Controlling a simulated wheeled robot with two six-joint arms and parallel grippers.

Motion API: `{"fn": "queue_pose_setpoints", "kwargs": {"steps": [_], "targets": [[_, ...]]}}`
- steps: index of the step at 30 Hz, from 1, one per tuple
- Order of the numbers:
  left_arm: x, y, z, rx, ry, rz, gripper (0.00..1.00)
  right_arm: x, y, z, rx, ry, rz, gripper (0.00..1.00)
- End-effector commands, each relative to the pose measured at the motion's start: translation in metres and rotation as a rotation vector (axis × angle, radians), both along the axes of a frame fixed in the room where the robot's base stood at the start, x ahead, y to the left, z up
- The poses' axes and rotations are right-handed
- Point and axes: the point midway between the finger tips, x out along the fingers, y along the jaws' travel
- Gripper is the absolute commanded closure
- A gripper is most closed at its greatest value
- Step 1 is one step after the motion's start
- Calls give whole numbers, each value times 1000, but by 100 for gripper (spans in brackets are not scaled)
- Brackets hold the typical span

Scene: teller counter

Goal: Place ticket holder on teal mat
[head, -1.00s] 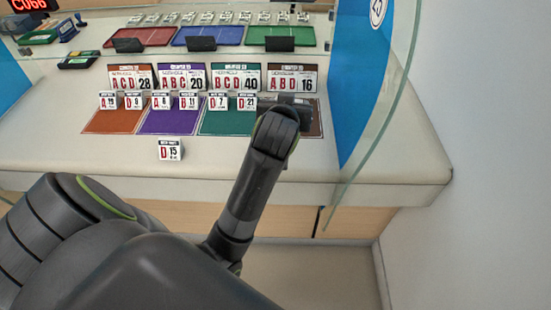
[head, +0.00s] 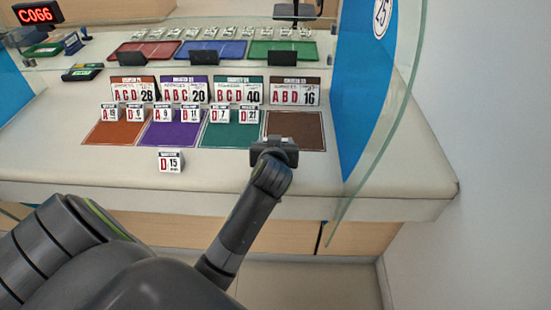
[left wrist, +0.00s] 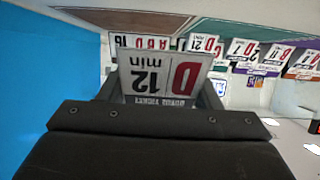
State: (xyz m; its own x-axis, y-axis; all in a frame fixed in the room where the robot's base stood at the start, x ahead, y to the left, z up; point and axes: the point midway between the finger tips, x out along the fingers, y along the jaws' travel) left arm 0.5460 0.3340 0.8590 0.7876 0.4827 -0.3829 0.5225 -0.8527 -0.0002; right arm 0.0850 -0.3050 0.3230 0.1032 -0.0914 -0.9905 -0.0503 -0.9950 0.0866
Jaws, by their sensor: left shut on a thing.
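My left gripper (head: 274,146) is at the front edge of the brown mat (head: 296,124). In the left wrist view it is shut on a white ticket holder (left wrist: 158,76) reading "D 12 min", seen upside down. I cannot make out this holder in the head view. The teal mat (head: 229,141) lies just left of the brown mat, with ticket holders D 7 (head: 220,113) and D 21 (head: 249,114) along its back edge. Another ticket holder, D 15 (head: 171,160), stands on the bare counter in front of the purple mat (head: 172,136). My right gripper is out of view.
The orange mat (head: 115,133) and the purple mat each bear two holders at the back. Larger signs, including the teal one reading 40 (head: 237,91), stand behind the mats. A curved glass screen (head: 386,130) rises at right. The teal mat's front is clear.

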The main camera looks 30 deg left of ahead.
Motion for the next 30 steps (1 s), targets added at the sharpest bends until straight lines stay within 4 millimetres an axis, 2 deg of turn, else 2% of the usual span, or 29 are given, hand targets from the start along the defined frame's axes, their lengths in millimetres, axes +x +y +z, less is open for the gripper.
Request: {"fn": "queue_pose_setpoints", "kwargs": {"steps": [5, 9, 22, 23, 27, 30], "targets": [[-1, 0, -29, 0, 4, 0, 65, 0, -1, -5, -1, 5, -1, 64], [0, 0, -42, 0, 2, 0, 65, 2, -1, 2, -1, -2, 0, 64], [0, 0, -50, 0, 0, -1, 65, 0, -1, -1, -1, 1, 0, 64], [0, 0, -50, 0, 0, -1, 41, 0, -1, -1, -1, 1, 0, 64], [0, 0, -49, 0, 0, -1, 23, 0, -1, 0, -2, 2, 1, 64], [0, 0, -49, 0, 0, -1, 21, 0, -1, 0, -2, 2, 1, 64]]}}
